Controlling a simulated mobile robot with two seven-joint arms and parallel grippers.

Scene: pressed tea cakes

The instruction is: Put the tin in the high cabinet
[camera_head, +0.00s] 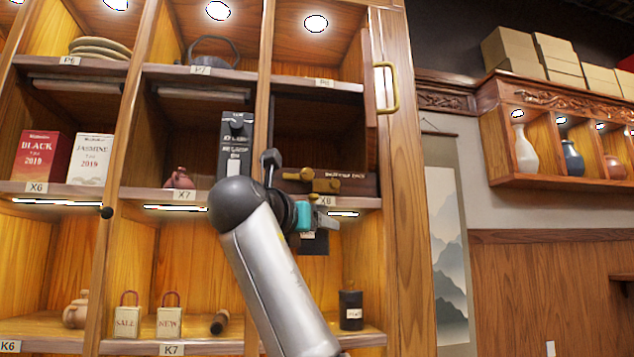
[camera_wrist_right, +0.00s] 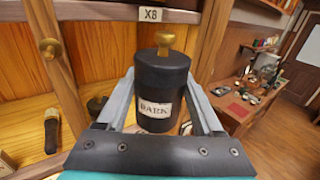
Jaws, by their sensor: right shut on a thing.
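My right gripper (camera_wrist_right: 165,115) is shut on a dark cylindrical tin with a brass knob and a white label reading DARK (camera_wrist_right: 155,112). The tin is upright between the fingers. In the head view my right gripper (camera_head: 315,212) is in front of the shelf edge tagged X8, and a dark labelled shape, apparently the tin (camera_head: 315,243), shows just below it. Above, the high cabinet compartment (camera_head: 312,45) at the right end is lit and looks open, with a brass-handled door (camera_head: 371,75) at its right side. My left gripper is out of view.
A black box (camera_head: 236,140) stands left of my arm. A long dark box (camera_head: 352,184) lies on the X8 shelf. Another dark labelled jar (camera_head: 351,308) stands below. Wooden uprights divide the compartments. A side table (camera_wrist_right: 238,105) shows in the wrist view.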

